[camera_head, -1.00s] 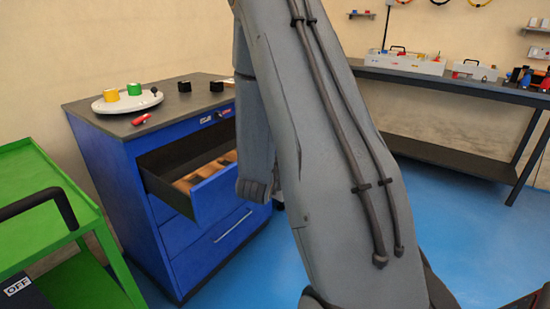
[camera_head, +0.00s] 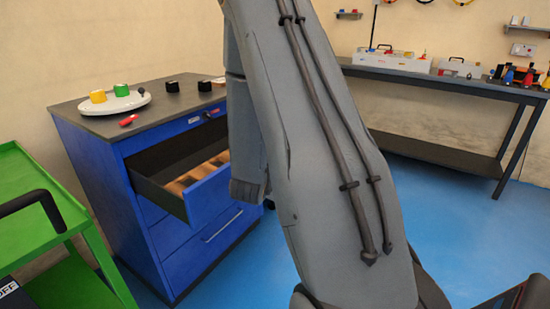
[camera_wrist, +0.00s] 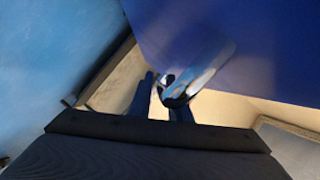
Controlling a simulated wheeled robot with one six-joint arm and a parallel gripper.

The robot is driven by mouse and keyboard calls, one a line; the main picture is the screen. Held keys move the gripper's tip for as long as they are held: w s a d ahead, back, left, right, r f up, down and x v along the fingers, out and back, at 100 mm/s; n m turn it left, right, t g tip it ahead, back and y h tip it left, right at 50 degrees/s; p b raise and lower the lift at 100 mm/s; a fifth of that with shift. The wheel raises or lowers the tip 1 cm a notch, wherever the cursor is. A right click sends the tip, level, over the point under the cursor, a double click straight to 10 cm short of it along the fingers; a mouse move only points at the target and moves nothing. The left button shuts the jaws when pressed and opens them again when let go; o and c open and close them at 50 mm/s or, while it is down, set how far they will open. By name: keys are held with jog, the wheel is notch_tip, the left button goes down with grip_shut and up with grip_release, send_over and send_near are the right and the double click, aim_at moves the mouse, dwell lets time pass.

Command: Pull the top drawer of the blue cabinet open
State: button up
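The blue cabinet (camera_head: 88,168) stands at left in the head view. Its top drawer (camera_head: 209,194) is pulled well out, showing an interior with tan contents. The lower drawer below is closed. In the wrist view a blue drawer face (camera_wrist: 270,45) fills the upper right, with a blurred chrome handle (camera_wrist: 208,72) on it. My gripper (camera_wrist: 160,108) has its dark fingertips right at the near end of this handle. The blur hides whether they clamp it. In the head view my arm hides the gripper and the right end of the drawer.
On the cabinet top are a white round plate (camera_head: 121,105) with yellow and green rolls, a red item (camera_head: 129,120) and black blocks. A green cart (camera_head: 40,205) stands close at left. A dark workbench (camera_head: 440,88) runs along the back right. Blue floor is open between.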

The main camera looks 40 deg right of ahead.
jog(key=v, duration=0.7)
jog(key=shift+s+a, duration=0.2)
jog(key=shift+a, duration=0.1)
jog(key=shift+r, duration=0.15)
